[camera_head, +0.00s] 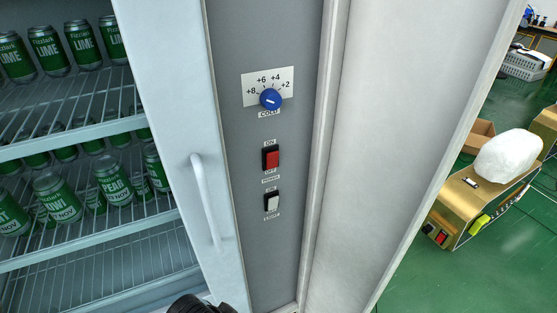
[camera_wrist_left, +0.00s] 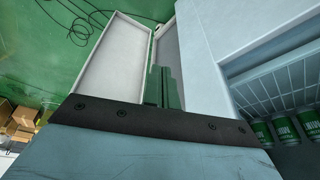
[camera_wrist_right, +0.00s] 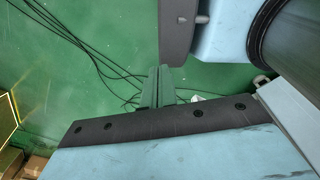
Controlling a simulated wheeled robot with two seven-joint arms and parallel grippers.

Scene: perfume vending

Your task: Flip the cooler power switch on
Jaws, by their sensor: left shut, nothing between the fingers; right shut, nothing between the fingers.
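The grey control panel (camera_head: 257,240) of the cooler fills the middle of the head view. A red rocker switch (camera_head: 272,159) in a black frame sits on it, with ON above and OFF below. A white rocker switch (camera_head: 272,203) sits lower, with ON above it. My left gripper (camera_wrist_left: 162,84) is shut and empty in the left wrist view, in front of the cooler. My right gripper (camera_wrist_right: 159,84) is shut and empty over the green floor.
A blue temperature knob (camera_head: 270,98) is above the switches. The glass-fronted cooler with green cans (camera_head: 111,184) is at left, with a white door handle (camera_head: 207,200). An open white panel door (camera_head: 385,130) stands at right. Cables (camera_wrist_right: 75,40) lie on the floor.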

